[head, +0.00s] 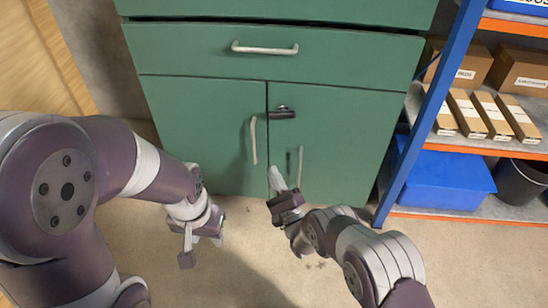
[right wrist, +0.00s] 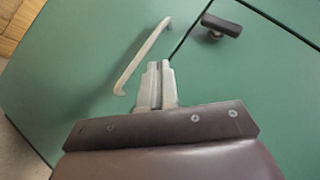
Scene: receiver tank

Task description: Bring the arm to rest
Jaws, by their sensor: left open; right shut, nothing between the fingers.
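My right arm reaches in from the lower right in the head view. My right gripper (head: 276,178) is shut and empty in front of the lower doors of a green cabinet (head: 200,120). In the right wrist view the right gripper (right wrist: 156,70) shows its fingers together, beside the pale left door handle (right wrist: 147,55); I cannot tell whether they touch it. My left gripper (head: 200,250) hangs low at the left, in front of the cabinet, open with nothing seen in it. Its fingertips are small in the view.
A dark latch (head: 282,113) sits at the top of the door seam, above the right door handle (head: 299,166). A blue-posted shelf (head: 420,120) with cartons (head: 495,115), a blue bin (head: 445,180) and a dark bucket (head: 520,182) stands at the right. The floor ahead is mostly clear.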

